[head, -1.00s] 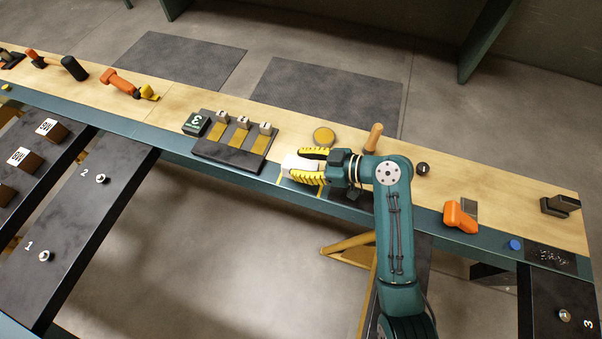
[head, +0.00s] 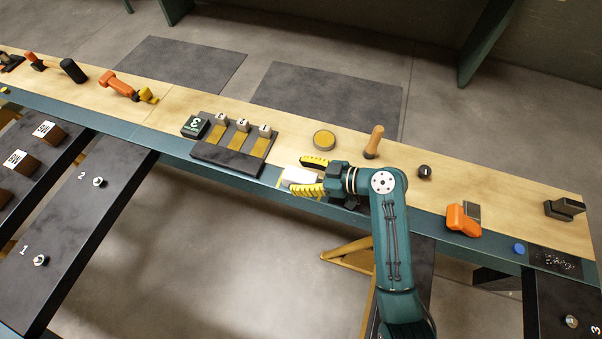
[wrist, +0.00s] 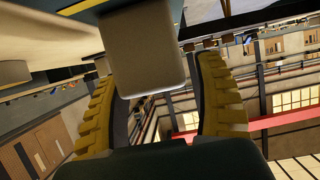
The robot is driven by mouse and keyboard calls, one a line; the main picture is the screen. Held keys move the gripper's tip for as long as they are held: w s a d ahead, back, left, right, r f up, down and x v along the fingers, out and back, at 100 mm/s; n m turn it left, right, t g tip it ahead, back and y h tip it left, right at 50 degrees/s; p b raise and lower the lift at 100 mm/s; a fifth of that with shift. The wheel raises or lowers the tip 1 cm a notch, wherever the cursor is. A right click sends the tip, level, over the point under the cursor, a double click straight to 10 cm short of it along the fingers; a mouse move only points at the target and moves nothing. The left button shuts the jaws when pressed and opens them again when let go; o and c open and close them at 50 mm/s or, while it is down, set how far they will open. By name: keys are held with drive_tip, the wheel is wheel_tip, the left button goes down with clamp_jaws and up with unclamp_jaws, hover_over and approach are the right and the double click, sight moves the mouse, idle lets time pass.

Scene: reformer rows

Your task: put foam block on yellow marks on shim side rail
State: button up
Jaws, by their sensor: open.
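The white foam block (head: 299,175) rests on the teal side rail (head: 227,171) of the long bench, just right of the dark numbered tray.
The dark tray (head: 215,152) with numbered pieces lies left of the block. A round tan disc (head: 324,140) and a wooden-handled tool (head: 374,141) stand behind my gripper. An orange tool (head: 462,221) and a blue cap (head: 519,249) lie to the right.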

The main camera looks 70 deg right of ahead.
drive_tip(key=p+v, duration=0.2)
drive_tip(key=v, duration=1)
drive_tip(key=shift+r, duration=0.1)
wheel_tip(320, 180, up, 7)
drive_tip(key=n, duration=0.1)
hover_over(293, 178)
drive_tip(key=w+a+r+t+h, duration=0.1)
drive_tip(key=w+a+r+h, duration=0.1)
drive_tip(key=w+a+r, duration=0.6)
drive_tip(key=w+a+r+t+y, duration=0.1)
drive_tip(key=a+r+t, duration=0.2)
drive_tip(key=a+r, duration=0.6)
drive_tip(key=w+a+r+t+y, duration=0.1)
drive_tip(key=a+r+t, duration=0.3)
drive_tip(key=a+r, duration=0.6)
wheel_tip(293, 178, up, 6)
drive_tip(key=shift+w+a+r+m+t, duration=0.1)
drive_tip(key=shift+w+a+m+t, duration=0.05)
drive_tip(key=shift+w+m+t, duration=0.2)
